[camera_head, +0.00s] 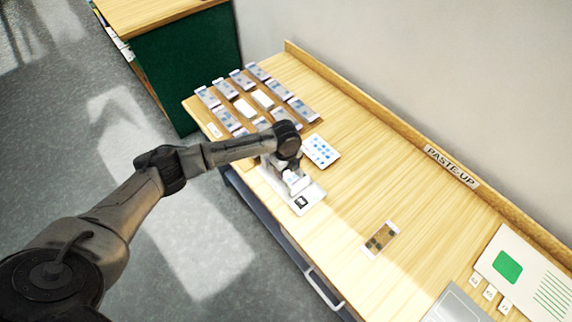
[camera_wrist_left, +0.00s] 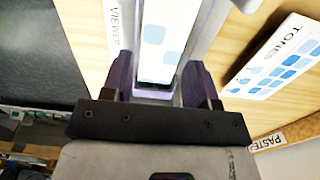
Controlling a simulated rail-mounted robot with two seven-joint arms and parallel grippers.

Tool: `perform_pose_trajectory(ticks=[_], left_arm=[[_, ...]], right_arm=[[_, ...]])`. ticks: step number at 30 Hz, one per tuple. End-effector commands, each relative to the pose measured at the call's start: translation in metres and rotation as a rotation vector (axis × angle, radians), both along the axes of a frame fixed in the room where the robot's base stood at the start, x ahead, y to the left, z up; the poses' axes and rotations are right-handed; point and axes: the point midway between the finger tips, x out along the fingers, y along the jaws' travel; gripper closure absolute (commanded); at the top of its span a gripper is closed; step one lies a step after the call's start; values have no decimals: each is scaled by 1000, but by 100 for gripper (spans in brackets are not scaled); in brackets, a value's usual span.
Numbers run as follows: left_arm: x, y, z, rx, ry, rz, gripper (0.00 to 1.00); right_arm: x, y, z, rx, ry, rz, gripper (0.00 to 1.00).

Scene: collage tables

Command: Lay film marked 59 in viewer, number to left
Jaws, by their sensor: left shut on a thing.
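My left gripper (camera_head: 292,178) is low over the pale viewer (camera_head: 312,197) near the front edge of the table. In the left wrist view, its two fingers (camera_wrist_left: 160,84) are closed on a narrow film strip (camera_wrist_left: 163,42) with pale blue patches. The strip lies lengthwise along the viewer, whose label (camera_wrist_left: 113,25) shows beside it. I cannot tell whether the strip rests on the viewer or hangs just above it. No number on the strip is legible. My right gripper is not in view.
Several film strips (camera_head: 226,87) lie in rows at the far end of the table. A TONES card (camera_head: 321,151) lies right of the viewer. A loose film with dark patches (camera_head: 381,238) lies on clear wood nearer. A PASTE-UP sign (camera_head: 452,167) is on the back ledge.

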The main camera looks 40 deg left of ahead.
Motion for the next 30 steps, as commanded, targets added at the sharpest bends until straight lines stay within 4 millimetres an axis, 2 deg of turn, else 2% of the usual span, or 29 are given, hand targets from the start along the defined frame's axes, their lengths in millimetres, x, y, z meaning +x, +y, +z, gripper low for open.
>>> perform_pose_trajectory(ticks=[12, 13, 21, 30], left_arm=[[0, 0, -6, 0, -1, 0, 68], [0, 0, -6, 0, 0, 0, 44], [0, 0, -6, 1, 0, 0, 18], [0, 0, -3, 1, -1, 0, 16]], right_arm=[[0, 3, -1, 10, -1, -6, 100], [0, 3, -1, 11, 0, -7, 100], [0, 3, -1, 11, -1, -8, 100], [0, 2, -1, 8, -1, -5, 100]])
